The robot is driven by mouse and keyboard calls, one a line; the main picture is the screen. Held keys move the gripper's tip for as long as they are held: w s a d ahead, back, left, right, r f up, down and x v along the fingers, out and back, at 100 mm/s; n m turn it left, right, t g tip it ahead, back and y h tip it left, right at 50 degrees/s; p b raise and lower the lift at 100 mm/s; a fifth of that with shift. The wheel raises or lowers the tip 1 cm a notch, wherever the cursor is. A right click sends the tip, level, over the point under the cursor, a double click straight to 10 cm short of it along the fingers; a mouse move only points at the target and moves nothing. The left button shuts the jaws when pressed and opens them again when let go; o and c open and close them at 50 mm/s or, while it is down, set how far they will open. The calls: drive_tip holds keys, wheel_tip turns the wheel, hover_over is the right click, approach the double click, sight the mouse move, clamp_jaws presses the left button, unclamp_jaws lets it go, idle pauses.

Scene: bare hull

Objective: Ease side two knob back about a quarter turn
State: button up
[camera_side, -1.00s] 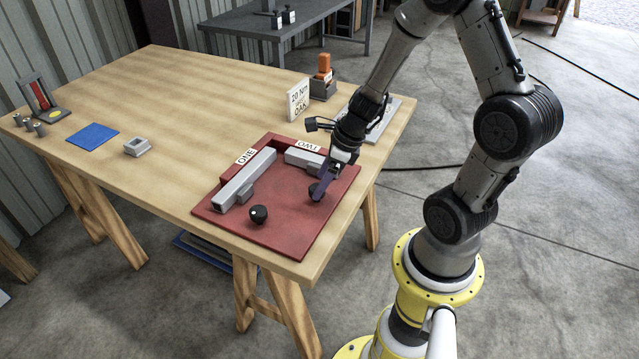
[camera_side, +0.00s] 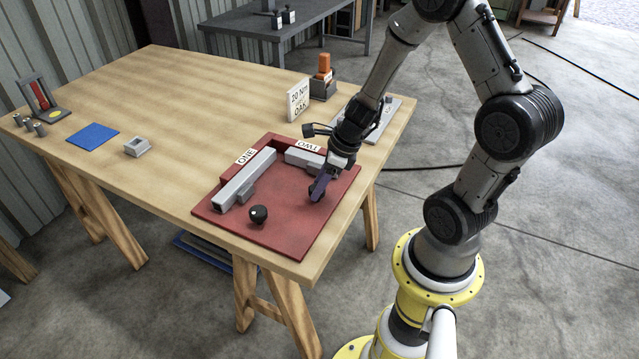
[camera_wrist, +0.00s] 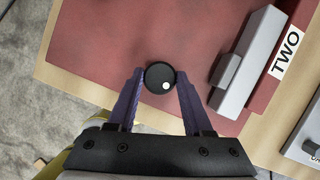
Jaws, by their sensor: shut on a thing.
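The side two knob, round and black with a white dot, sits between my fingertips in the wrist view (camera_wrist: 159,76). The dot is toward the knob's lower right there. My gripper (camera_side: 318,190) is over the red tray (camera_side: 290,235), its purple fingers shut on the knob from both sides; it also shows in the wrist view (camera_wrist: 160,82). In the side view the fingers hide the knob. The grey jaw bar by the TWO label (camera_side: 309,146) lies close behind the gripper. Another black knob (camera_side: 258,214) stands free on the tray near the bar labelled ONE (camera_side: 246,156).
A white card reading 20 Nm OAK (camera_side: 299,99) stands behind the tray. An orange block in a dark holder (camera_side: 323,75) and a grey plate (camera_side: 382,118) are nearby. A blue mat (camera_side: 92,136) and a small grey block (camera_side: 137,147) lie left, with clear wood between.

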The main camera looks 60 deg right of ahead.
drive_tip(key=shift+n, duration=0.4)
clamp_jaws()
drive_tip(key=n+y, duration=0.1)
drive_tip(key=n, duration=0.1)
drive_tip(key=n+g+y, duration=0.1)
drive_tip(key=n, duration=0.1)
drive_tip(key=shift+w+d+n, duration=0.1)
drive_tip(key=shift+d+n, duration=0.05)
drive_tip(key=shift+n, duration=0.15)
drive_tip(key=n+g, duration=0.1)
drive_tip(key=n, duration=0.1)
drive_tip(key=n+g, duration=0.1)
drive_tip(key=n, duration=0.2)
drive_tip(key=shift+w+d+n+y, duration=0.1)
drive_tip(key=shift+w+n+y, duration=0.05)
drive_tip(key=shift+n+y, duration=0.2)
drive_tip(key=n+g, duration=0.1)
drive_tip(key=n, duration=0.1)
drive_tip(key=n+g, duration=0.1)
drive_tip(key=n, duration=0.2)
drive_tip(key=shift+w+y, duration=0.15)
drive_tip(key=shift+y, duration=0.1)
drive_tip(key=n+g, duration=0.1)
drive_tip(key=n, duration=0.4)
drive_tip(key=shift+w+g+h, duration=0.1)
drive_tip(key=shift+g+h, duration=0.3)
drive_tip(key=o, duration=1.3)
unclamp_jaws()
drive_tip(key=shift+c, duration=0.2)
drive_tip(key=shift+r, duration=0.1)
